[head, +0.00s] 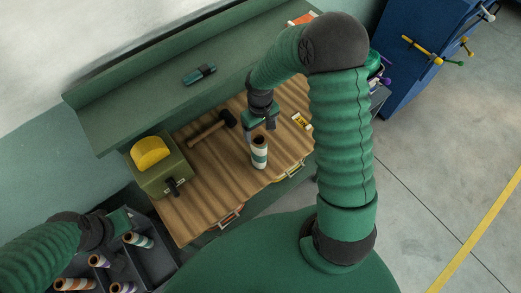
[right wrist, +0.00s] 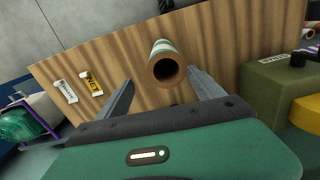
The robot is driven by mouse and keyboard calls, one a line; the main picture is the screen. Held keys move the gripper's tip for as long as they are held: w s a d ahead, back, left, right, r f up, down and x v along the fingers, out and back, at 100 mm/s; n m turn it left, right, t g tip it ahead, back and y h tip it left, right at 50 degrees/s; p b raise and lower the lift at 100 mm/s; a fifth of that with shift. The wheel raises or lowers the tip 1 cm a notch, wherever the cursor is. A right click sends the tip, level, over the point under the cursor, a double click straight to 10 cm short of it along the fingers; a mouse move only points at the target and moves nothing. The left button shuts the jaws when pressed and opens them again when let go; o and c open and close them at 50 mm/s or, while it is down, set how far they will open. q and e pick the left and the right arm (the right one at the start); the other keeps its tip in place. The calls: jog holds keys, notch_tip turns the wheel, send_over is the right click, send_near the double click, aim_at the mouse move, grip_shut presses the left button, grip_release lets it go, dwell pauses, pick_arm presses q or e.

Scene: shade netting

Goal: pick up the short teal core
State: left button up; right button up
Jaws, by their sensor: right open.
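A teal-and-white banded core (head: 259,152) stands on the wooden bench top, with its brown open end up. It also shows in the right wrist view (right wrist: 163,62), its open end facing the camera. My right gripper (head: 259,129) is open and empty just above and beside this core. In the right wrist view the core appears between the two spread fingers, with no clear contact. Another teal-banded core (head: 138,240) lies in the dark bin at the lower left. My left gripper (head: 120,262) is over that bin; its fingers are too dark to read.
The bench top (head: 195,205) also holds a mallet (head: 212,127), an olive box with a yellow dome (head: 150,150) and small yellow-and-white packets (head: 301,121). A green shelf (head: 150,108) runs behind. The dark bin (head: 163,262) holds several other cores. A blue cabinet (head: 420,60) stands at right.

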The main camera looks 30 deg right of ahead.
aim_at(258, 143)
jog(key=f, duration=0.1)
jog(key=a+f+p, duration=0.1)
jog(key=f, duration=0.1)
jog(key=s+f+p, duration=0.1)
jog(key=shift+a+f, duration=0.2)
jog(key=shift+f, duration=0.2)
jog(key=shift+a+f, duration=0.15)
jog(key=shift+f, duration=0.05)
jog(key=shift+w+d+f, duration=0.1)
jog(key=shift+d+f, duration=0.05)
jog(key=shift+d, duration=0.3)
jog(key=c, duration=0.9)
jog(key=shift+a, duration=0.15)
jog(key=c, duration=0.8)
pick_arm(q)
jog(key=shift+w+a+r, duration=0.1)
jog(key=shift+a+r, duration=0.4)
jog(key=shift+r, duration=0.35)
pick_arm(e)
jog(key=shift+a, duration=0.15)
